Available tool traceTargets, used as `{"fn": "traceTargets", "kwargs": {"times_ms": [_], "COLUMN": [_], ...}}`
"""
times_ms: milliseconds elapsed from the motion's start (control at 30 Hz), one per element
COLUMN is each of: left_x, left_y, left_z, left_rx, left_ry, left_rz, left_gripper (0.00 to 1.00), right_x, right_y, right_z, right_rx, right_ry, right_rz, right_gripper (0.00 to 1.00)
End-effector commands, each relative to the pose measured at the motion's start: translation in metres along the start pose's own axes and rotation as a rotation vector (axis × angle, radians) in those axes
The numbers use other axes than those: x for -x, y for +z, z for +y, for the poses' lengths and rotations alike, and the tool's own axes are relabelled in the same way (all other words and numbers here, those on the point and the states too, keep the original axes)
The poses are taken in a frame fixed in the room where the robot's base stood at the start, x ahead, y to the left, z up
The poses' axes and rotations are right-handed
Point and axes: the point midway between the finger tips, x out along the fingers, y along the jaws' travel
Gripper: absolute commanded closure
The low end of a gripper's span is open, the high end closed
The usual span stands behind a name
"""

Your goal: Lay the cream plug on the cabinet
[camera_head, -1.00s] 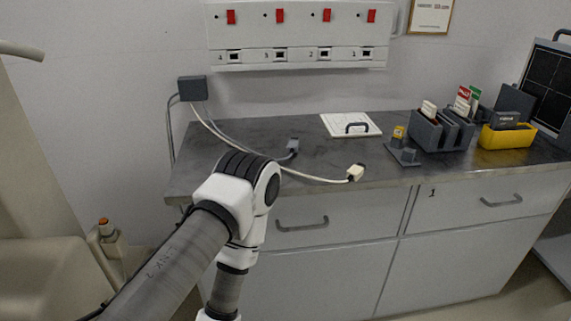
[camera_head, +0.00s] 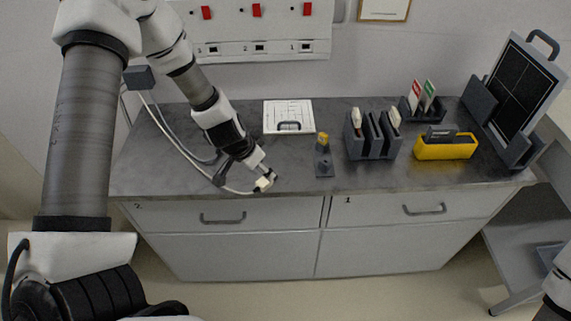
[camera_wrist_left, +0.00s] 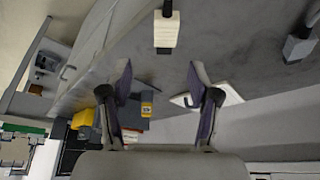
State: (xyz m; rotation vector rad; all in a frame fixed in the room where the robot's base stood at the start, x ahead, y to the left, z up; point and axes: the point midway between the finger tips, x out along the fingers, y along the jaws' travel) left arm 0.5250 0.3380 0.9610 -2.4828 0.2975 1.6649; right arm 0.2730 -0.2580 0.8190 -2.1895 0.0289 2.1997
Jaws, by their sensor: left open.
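The cream plug (camera_head: 264,184) lies at the end of its white cable on the cabinet top (camera_head: 400,180), close to the front edge. In the left wrist view the cream plug (camera_wrist_left: 166,32) is ahead of the fingertips, not between them. My left gripper (camera_head: 259,169) is right by the plug in the head view, pointing down at it. In the left wrist view its two fingers (camera_wrist_left: 160,78) are spread apart with nothing held. My right gripper is out of view.
A grey plug (camera_wrist_left: 298,46) lies nearby. A white panel with a handle (camera_head: 288,116), a small dark block with a yellow top (camera_head: 323,160), a grey slotted holder (camera_head: 372,148) and a yellow bin (camera_head: 446,151) stand on the top. A socket strip (camera_head: 260,48) is on the wall.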

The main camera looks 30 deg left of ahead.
Motion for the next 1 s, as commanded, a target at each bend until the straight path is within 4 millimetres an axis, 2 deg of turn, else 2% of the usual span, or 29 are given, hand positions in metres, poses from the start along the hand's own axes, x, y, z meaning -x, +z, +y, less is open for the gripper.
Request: {"fn": "traceTargets", "kwargs": {"times_ms": [33, 167, 333, 433, 633, 667, 800, 833, 1000], "left_x": [-0.017, -0.034, -0.066, -0.074, -0.072, -0.072, -0.072, -0.072, -0.072], "left_y": [0.005, 0.007, 0.012, 0.010, 0.009, 0.009, 0.009, 0.009, 0.009], "left_z": [0.000, 0.000, -0.002, -0.002, -0.002, -0.002, -0.002, -0.002, -0.002], "left_rx": [-0.002, -0.003, -0.003, -0.002, 0.000, 0.000, 0.000, 0.000, 0.000], "left_ry": [-0.001, 0.000, -0.001, -0.002, -0.001, -0.001, -0.001, -0.002, -0.001], "left_rz": [-0.002, -0.004, -0.004, -0.003, -0.003, -0.003, -0.003, -0.004, -0.004], "left_gripper": [0.39, 0.39, 0.39, 0.39, 0.39, 0.46, 0.95, 1.00, 1.00], "right_x": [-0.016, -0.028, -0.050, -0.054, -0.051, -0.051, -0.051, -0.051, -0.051], "right_y": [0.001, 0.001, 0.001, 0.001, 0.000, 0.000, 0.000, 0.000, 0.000], "right_z": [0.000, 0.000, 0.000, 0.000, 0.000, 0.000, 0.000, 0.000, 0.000], "right_rx": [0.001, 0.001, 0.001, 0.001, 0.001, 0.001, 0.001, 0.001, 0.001], "right_ry": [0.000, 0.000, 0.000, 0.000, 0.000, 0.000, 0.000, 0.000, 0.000], "right_rz": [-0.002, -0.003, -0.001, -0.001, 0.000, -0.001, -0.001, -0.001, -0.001], "right_gripper": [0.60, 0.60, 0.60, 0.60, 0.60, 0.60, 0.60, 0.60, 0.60]}}
